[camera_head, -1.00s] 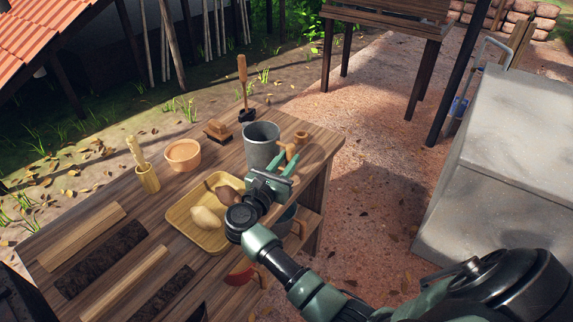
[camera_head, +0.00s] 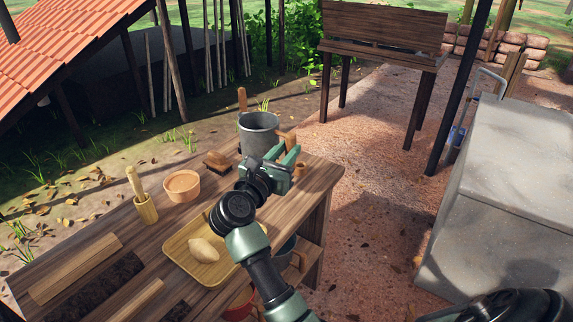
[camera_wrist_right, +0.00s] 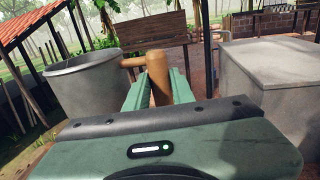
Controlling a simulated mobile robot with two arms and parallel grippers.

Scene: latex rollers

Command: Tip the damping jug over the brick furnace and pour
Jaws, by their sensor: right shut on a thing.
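The damping jug (camera_head: 258,137) is a grey metal vessel, held upright above the far end of the wooden table. My right gripper (camera_head: 284,160) is shut on its wooden handle (camera_head: 287,139). In the right wrist view the jug (camera_wrist_right: 84,85) is at the left, and the upright handle (camera_wrist_right: 158,78) stands between the fingers. Its contents are hidden. I cannot clearly identify the brick furnace; a reddish, brick-like stack (camera_head: 500,48) shows far off at top right. My left gripper is not in view.
The table (camera_head: 190,222) carries a tray (camera_head: 180,250) with a pale lump, a bowl (camera_head: 182,185), a wooden pot (camera_head: 146,210) and a brush (camera_head: 217,160). A grey block (camera_head: 520,180) stands at the right. Open reddish ground (camera_head: 375,200) lies between.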

